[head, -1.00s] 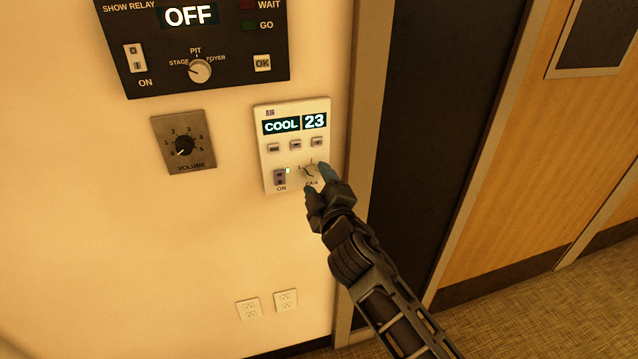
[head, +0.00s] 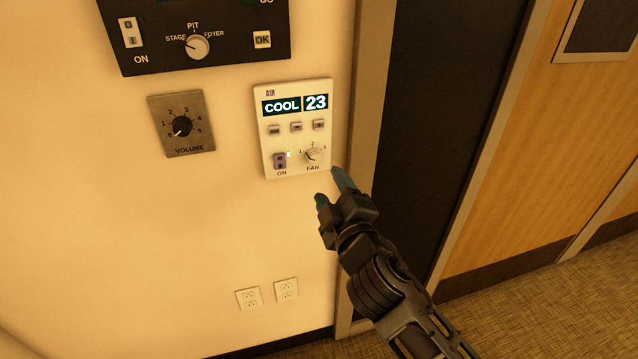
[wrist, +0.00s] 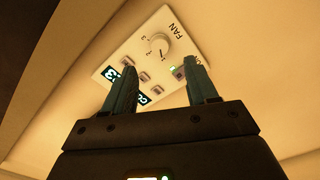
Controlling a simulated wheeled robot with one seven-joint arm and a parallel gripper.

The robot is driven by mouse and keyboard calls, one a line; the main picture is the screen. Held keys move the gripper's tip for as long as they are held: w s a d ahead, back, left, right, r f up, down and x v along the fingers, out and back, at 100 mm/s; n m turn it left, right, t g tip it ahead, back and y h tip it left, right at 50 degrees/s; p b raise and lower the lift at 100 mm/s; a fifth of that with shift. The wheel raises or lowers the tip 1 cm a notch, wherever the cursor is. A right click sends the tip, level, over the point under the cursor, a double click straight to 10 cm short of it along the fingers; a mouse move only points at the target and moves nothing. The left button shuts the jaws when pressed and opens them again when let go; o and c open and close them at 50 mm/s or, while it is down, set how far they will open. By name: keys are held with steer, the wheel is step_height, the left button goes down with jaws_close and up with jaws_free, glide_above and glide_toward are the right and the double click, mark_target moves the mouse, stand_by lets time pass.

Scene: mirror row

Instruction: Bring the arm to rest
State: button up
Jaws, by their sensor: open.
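My gripper (head: 330,187) is open and empty, with a gap between its two teal fingertips. In the head view it is just below and right of the white air panel (head: 294,110), apart from the fan knob (head: 312,156). The panel reads COOL 23, and a small light glows beside its ON switch (head: 280,160). In the wrist view the two fingers (wrist: 162,82) stand apart, with the panel (wrist: 192,62) beyond them and its fan knob (wrist: 159,44) uncovered.
A black relay panel (head: 225,55) is above, and a grey volume dial plate (head: 181,124) is to the left. Two outlets (head: 267,294) are low on the wall. A door frame (head: 362,125) and dark door panel (head: 430,110) are right of my gripper. The wall lower left is bare.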

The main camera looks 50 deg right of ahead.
steer(key=s+a+f+y, duration=0.6)
steer(key=s+a, duration=0.6)
steer(key=s, duration=0.2)
steer(key=s+a+r+m+y, duration=0.2)
steer(key=s+a, duration=0.1)
steer(key=s, duration=0.5)
steer(key=s+a+r+m+y, duration=0.2)
steer(key=s+a+r+m, duration=0.1)
steer(key=s, duration=0.5)
steer(key=shift+a+r, duration=0.15)
